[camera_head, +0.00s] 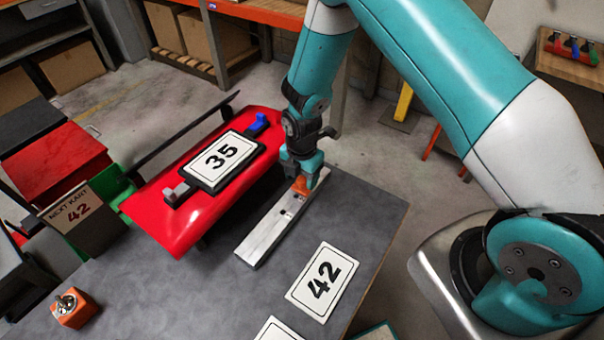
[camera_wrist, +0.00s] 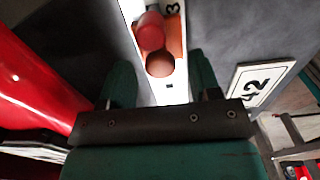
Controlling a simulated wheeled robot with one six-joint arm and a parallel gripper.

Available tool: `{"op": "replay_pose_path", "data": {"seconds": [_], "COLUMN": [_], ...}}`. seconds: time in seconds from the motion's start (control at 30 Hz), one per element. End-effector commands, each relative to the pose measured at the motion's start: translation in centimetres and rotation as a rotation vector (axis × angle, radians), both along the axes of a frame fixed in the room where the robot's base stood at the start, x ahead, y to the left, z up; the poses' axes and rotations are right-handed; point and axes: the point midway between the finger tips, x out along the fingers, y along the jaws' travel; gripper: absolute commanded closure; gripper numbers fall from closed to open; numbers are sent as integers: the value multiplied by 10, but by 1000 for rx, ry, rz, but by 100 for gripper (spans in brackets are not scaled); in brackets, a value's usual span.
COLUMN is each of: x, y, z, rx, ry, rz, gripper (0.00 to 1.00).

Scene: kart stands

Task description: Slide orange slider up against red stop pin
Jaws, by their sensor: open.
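The orange slider (camera_head: 300,186) sits on a pale metal rail (camera_head: 258,240), toward its far end. In the wrist view the slider (camera_wrist: 174,42) shows an orange body with a rounded orange-brown knob (camera_wrist: 160,64). The red stop pin (camera_wrist: 150,31) stands up from the rail just beyond the knob; they overlap in the picture, so I cannot tell whether slider and pin touch. The pin is not clear in the head view. My gripper (camera_head: 303,170) is right above the slider, with its fingers spread on either side of the rail, open and holding nothing.
A red kart panel (camera_head: 170,225) with a "35" plate (camera_head: 218,160) lies left of the rail. A "42" plate (camera_head: 321,283) lies on the grey table (camera_head: 370,225) to the right. An orange switch box (camera_head: 72,307) stands at the near left.

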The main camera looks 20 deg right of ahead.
Motion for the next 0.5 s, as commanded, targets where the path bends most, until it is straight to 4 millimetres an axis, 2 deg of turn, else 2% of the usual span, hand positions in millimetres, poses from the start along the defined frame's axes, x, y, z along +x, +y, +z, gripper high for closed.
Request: {"op": "replay_pose_path", "data": {"seconds": [0.37,0.5], "x": [0,0], "y": [0,0], "z": [-6,-6], "rx": [0,0], "ry": [0,0], "rz": [0,0], "gripper": [43,75]}}
